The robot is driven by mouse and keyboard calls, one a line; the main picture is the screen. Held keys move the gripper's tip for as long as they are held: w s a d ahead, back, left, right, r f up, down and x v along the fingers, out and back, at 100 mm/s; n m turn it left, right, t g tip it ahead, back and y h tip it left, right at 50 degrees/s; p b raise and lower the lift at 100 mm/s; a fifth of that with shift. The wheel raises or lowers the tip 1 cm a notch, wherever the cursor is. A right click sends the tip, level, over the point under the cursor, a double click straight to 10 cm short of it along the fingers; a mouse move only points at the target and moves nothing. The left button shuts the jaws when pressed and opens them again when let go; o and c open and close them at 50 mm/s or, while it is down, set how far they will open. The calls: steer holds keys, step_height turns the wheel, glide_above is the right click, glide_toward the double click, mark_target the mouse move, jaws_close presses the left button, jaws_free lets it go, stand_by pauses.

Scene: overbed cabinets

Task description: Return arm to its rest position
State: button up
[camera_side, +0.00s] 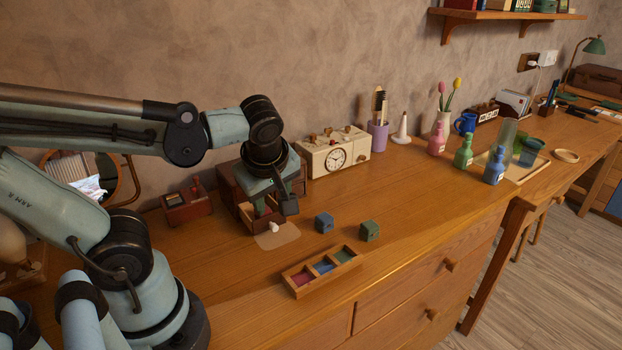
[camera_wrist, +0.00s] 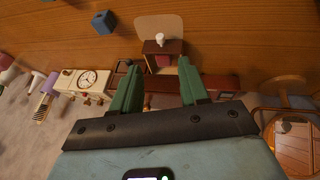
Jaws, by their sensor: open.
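My gripper (camera_side: 264,207) is open over a small dark brown cabinet (camera_side: 232,187) with a drawer pulled out. In the wrist view my two green fingers (camera_wrist: 158,82) are spread with nothing held between them. The open drawer (camera_wrist: 153,47) shows beyond the fingertips, with a reddish patch (camera_wrist: 163,60) inside it and a white knob (camera_wrist: 160,38) at its front. In the side view the gripper partly hides the drawer's inside. My arm reaches in from the left, bent down at the wrist.
A blue cube (camera_side: 324,222) and a green cube (camera_side: 369,230) sit right of the cabinet. A three-colour tray (camera_side: 322,269) lies near the front edge. A clock radio (camera_side: 335,153) stands behind, and a red box (camera_side: 187,206) to the left. Bottles (camera_side: 463,153) stand farther right.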

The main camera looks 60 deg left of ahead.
steer(key=w+d+m+t+h, duration=0.4)
steer(key=d+m, duration=0.2)
steer(key=m, duration=1.2)
steer(key=shift+w+r+m+t+h, duration=0.2)
steer(key=shift+r+m+t+h, duration=0.1)
steer(key=shift+r+t, duration=0.1)
